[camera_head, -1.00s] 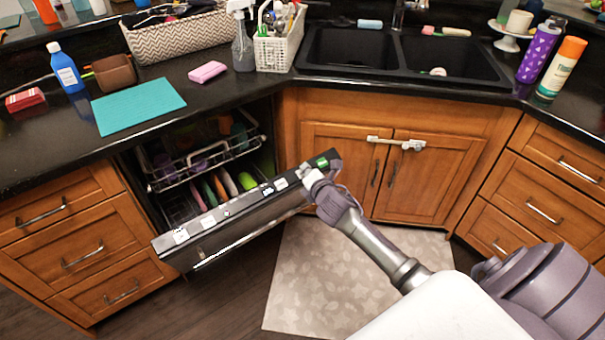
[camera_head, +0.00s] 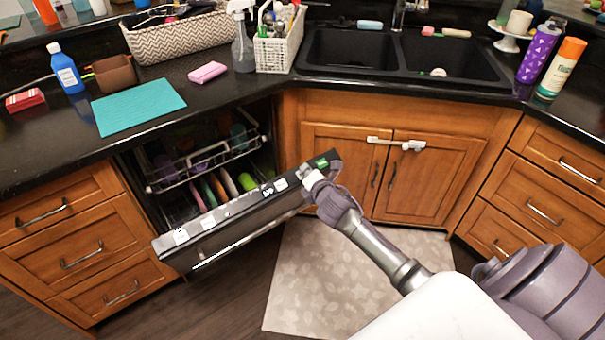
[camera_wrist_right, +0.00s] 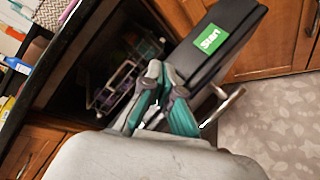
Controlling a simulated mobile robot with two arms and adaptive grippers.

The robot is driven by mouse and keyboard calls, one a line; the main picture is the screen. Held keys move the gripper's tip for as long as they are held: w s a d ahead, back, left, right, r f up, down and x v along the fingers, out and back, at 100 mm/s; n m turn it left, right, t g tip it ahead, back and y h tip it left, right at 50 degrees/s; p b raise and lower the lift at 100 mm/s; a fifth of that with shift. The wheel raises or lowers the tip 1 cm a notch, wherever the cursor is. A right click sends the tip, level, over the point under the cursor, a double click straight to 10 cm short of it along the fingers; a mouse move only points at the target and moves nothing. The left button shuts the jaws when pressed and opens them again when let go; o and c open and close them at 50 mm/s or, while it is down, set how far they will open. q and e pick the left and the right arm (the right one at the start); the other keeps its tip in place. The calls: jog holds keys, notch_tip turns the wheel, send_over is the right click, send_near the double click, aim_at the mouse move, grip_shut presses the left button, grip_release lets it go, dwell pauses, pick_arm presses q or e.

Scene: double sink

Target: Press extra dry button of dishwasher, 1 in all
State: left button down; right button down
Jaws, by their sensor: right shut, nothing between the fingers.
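The dishwasher (camera_head: 238,223) stands with its door tilted partly open. Its control strip (camera_head: 222,213) runs along the top edge of the door, with a green Start label (camera_head: 322,162) at the right end and several black and white labels to its left. These smaller labels are too small to read, so I cannot tell which is extra dry. My right gripper (camera_head: 308,176) is shut and empty at the strip, just left of the Start label. In the right wrist view its fingertips (camera_wrist_right: 162,72) are at the door's top edge, hiding part of the strip. My left gripper is not in view.
Racks with dishes (camera_head: 205,160) show inside the dishwasher. The black counter (camera_head: 135,128) above holds a teal mat (camera_head: 138,105), a pink sponge (camera_head: 208,72) and a white basket (camera_head: 279,50). A patterned floor mat (camera_head: 310,270) lies below the sink cabinet (camera_head: 420,180).

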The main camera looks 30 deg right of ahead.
jog(key=shift+w+f, duration=0.1)
jog(key=shift+f, duration=0.05)
jog(key=shift+w+f, duration=0.15)
jog(key=shift+f, duration=0.1)
jog(key=shift+w+f+b, duration=0.15)
jog(key=shift+f+b, duration=0.15)
jog(key=shift+b, duration=0.15)
dwell(0.5)
dwell(0.3)
jog(key=shift+s+r+p, duration=0.4)
jog(key=shift+r+p, duration=0.3)
jog(key=shift+p, duration=0.25)
jog(key=r+p, duration=0.1)
jog(key=s+r+p, duration=0.1)
jog(key=r+p, duration=0.1)
jog(key=s+r+p, duration=0.1)
jog(key=p, duration=0.1)
jog(key=shift+s+d+r, duration=0.1)
jog(key=shift+s+r, duration=0.1)
